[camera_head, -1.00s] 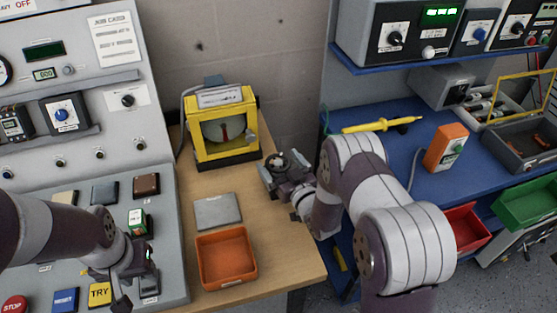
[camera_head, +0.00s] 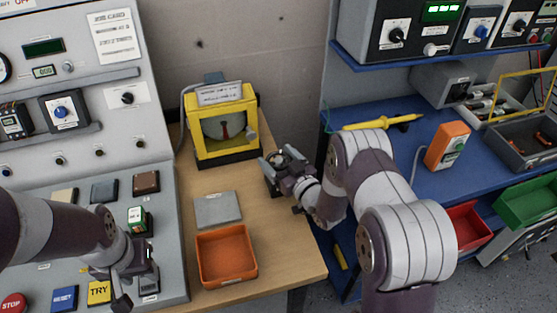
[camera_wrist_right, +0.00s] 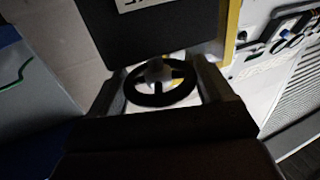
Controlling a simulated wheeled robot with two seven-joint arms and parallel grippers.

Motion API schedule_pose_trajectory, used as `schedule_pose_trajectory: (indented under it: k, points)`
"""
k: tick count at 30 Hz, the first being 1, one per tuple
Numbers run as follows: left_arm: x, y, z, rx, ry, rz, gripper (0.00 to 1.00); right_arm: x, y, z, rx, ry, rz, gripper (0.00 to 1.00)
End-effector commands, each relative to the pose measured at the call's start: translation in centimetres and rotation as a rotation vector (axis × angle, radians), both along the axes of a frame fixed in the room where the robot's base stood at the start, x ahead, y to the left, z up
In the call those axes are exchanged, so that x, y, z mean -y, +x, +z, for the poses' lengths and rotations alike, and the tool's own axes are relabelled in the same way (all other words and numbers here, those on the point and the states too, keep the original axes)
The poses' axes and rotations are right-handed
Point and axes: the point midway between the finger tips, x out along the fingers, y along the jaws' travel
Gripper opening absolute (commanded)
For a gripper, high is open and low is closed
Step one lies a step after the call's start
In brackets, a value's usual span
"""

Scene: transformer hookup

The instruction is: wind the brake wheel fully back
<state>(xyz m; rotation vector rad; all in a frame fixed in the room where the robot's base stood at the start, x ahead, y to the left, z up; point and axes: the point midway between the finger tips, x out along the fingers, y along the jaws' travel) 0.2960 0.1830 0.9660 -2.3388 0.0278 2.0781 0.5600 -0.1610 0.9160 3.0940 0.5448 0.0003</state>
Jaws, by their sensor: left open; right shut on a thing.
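The brake wheel (camera_wrist_right: 160,99) is a dark spoked ring with a pale hub, seen between my right gripper's fingers in the right wrist view. My right gripper (camera_wrist_right: 160,90) is shut on it, one finger at each side of the rim. In the head view my right gripper (camera_head: 275,168) is low at the wooden bench's right edge, just right of the yellow-framed meter (camera_head: 222,125), and mostly hides the wheel. How far the wheel is turned cannot be read. My left gripper (camera_head: 138,272) is open over the sloped console, above the yellow TRY button (camera_head: 99,292).
An orange tray (camera_head: 226,278) and a grey plate (camera_head: 217,210) lie on the bench (camera_head: 285,260). A blue table (camera_head: 390,165) at right carries a yellow probe (camera_head: 375,124) and an orange meter (camera_head: 447,147). The bench right of the tray is clear.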

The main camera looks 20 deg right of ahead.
Motion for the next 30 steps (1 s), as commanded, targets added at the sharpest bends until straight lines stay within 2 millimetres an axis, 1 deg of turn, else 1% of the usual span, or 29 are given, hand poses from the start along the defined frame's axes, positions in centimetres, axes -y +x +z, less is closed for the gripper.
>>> schedule_pose_trajectory:
  k: [1,3,15,22,30]
  points:
    - [0.0,0.0,-0.5,0.000,0.000,0.000,0.43,0.2,0.0,-0.3,0.000,-0.001,0.026,0.50]
    - [0.0,0.0,-0.9,0.000,0.000,0.000,0.43,0.2,0.1,-0.3,0.000,-0.001,0.076,0.50]
    - [0.0,0.0,-2.7,0.000,0.000,0.000,0.43,0.1,0.0,-0.3,0.000,-0.002,0.333,0.50]
    - [0.0,0.0,-3.2,0.000,0.000,0.000,0.43,0.0,0.0,-0.2,-0.002,-0.001,0.413,0.50]
    - [0.0,0.0,-3.2,0.000,0.000,0.000,0.43,0.0,0.0,-0.1,-0.001,0.001,0.438,0.50]
